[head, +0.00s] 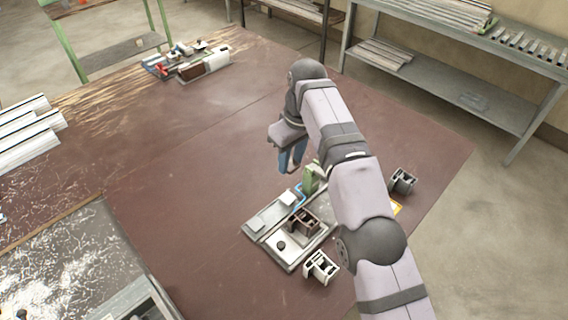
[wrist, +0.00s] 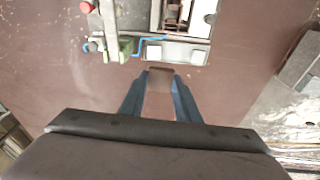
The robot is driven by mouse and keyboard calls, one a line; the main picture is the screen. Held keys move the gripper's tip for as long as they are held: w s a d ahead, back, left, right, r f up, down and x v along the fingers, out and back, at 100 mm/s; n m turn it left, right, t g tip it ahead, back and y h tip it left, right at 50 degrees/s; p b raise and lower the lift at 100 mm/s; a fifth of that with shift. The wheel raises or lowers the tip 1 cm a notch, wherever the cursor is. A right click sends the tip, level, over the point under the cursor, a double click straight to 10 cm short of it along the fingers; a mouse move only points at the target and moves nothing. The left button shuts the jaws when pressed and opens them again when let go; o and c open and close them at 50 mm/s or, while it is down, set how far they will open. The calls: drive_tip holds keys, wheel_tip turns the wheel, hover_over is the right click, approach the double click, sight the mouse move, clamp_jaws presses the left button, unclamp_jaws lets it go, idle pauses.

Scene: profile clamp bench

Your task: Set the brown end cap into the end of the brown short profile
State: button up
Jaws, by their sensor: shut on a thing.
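The brown short profile (head: 303,222) sits in a grey clamp fixture (head: 257,226) on the table, its hollow end facing up in the head view. A green clamp part (head: 311,178) stands behind it. My gripper (head: 289,166) is above the table, behind and apart from the fixture. In the wrist view its blue fingers are shut on a flat brown piece, which looks like the brown end cap (wrist: 160,76). The cap is hard to make out in the head view. The fixture shows at the top of the wrist view (wrist: 178,50), beyond the fingertips.
A white profile piece (head: 322,267) stands in front of the fixture and a dark grey one (head: 403,181) to its right. A yellow-edged item (head: 397,208) is partly hidden behind my arm. Assorted parts (head: 190,62) lie at the back left. The table's middle left is clear.

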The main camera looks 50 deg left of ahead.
drive_tip(key=s+d+f, duration=0.1)
drive_tip(key=d+f, duration=0.1)
drive_tip(key=d, duration=0.1)
drive_tip(key=d+f+p, duration=0.1)
drive_tip(key=d+f, duration=0.1)
drive_tip(key=d, duration=0.1)
drive_tip(key=s+d+f+p, duration=0.1)
drive_tip(key=d+f, duration=0.1)
drive_tip(key=d, duration=0.2)
drive_tip(key=shift+s+f, duration=0.1)
drive_tip(key=shift+s, duration=0.25)
drive_tip(key=shift+w+a+f+n, duration=0.3)
drive_tip(key=shift+w+a+f, duration=0.25)
drive_tip(key=shift+a, duration=0.25)
drive_tip(key=shift+f, duration=0.15)
drive_tip(key=shift+f+b, duration=1.5)
drive_tip(key=shift+f, duration=0.45)
